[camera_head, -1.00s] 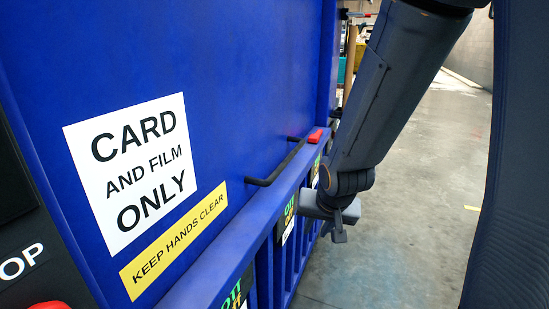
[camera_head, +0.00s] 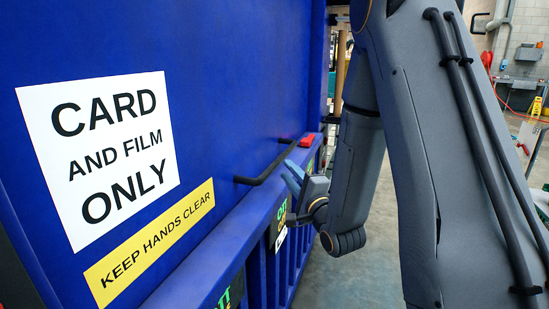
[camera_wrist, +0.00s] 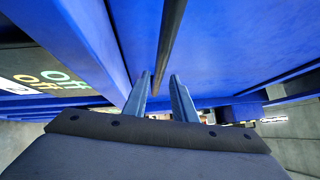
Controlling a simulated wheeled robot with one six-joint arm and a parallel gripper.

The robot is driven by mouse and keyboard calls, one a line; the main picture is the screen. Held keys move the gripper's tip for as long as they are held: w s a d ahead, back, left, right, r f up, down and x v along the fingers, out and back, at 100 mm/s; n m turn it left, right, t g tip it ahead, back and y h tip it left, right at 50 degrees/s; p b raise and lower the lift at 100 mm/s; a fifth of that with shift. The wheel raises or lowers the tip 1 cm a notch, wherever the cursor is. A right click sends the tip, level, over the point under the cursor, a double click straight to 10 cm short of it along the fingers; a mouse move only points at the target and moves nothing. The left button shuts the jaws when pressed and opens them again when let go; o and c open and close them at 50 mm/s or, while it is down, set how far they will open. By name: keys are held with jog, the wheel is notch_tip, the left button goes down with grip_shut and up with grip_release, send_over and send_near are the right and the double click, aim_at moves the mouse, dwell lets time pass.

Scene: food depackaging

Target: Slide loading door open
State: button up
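The blue loading door (camera_head: 230,80) fills the left of the head view and carries a white "CARD AND FILM ONLY" sign (camera_head: 100,155). Its black bar handle (camera_head: 270,170) is near the lower edge. My gripper (camera_head: 291,177) is close beside the handle's right part, with its blue fingers pointing up toward it. In the wrist view, my gripper's two fingers (camera_wrist: 159,90) are apart, and the black handle (camera_wrist: 169,45) runs up from the gap between their tips. I cannot tell whether the fingers touch it.
A yellow "KEEP HANDS CLEAR" label (camera_head: 150,243) is on the door. Dark panels with "OFF" lettering (camera_wrist: 55,80) are under the ledge. Grey floor (camera_head: 330,275) is open to the right.

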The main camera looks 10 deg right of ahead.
jog(key=p+x, duration=0.3)
jog(key=x, duration=0.8)
jog(key=shift+w, duration=0.25)
grip_shut()
